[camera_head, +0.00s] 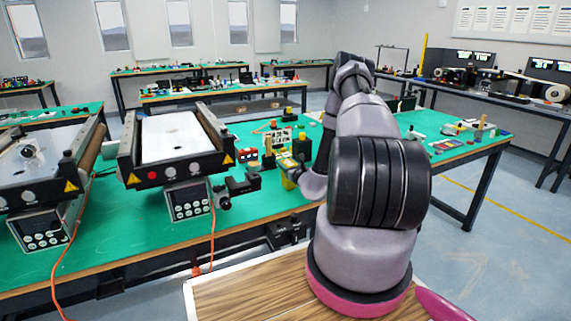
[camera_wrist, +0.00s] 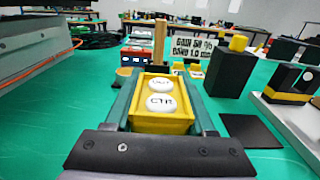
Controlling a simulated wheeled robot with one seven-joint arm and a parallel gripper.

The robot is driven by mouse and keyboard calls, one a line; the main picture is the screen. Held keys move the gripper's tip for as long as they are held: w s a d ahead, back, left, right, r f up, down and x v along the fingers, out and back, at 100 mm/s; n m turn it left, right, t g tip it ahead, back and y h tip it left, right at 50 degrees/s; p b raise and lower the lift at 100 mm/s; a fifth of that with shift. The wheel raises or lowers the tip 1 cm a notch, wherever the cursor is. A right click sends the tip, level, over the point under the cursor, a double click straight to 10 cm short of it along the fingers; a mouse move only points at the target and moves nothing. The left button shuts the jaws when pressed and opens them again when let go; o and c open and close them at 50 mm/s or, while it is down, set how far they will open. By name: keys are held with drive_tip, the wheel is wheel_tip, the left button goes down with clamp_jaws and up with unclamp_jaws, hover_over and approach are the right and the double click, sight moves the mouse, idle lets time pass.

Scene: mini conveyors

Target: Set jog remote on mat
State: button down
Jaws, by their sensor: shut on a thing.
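The jog remote is a yellow box (camera_wrist: 183,126) with two round white buttons on its face, the nearer one marked CTR. My gripper (camera_wrist: 160,90) is shut on it, with a dark green finger along each side. In the head view, my gripper (camera_head: 291,177) is low over the green table at the end of my arm, with yellow showing at it. The mat looks to be the flat black square (camera_wrist: 251,131) on the table, to the right of the remote in the wrist view. It is bare. I cannot make out the mat in the head view.
A black block with a yellow top (camera_wrist: 231,68) stands behind the mat. A black-and-yellow frame (camera_wrist: 290,82) is at the right. A sign (camera_wrist: 190,47), a wooden post (camera_wrist: 159,42) and a red-and-black box (camera_wrist: 136,57) stand beyond. Two mini conveyors (camera_head: 174,135) fill the table's left.

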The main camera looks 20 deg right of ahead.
drive_tip(key=shift+f, duration=0.15)
drive_tip(key=shift+c, duration=1.2)
unclamp_jaws()
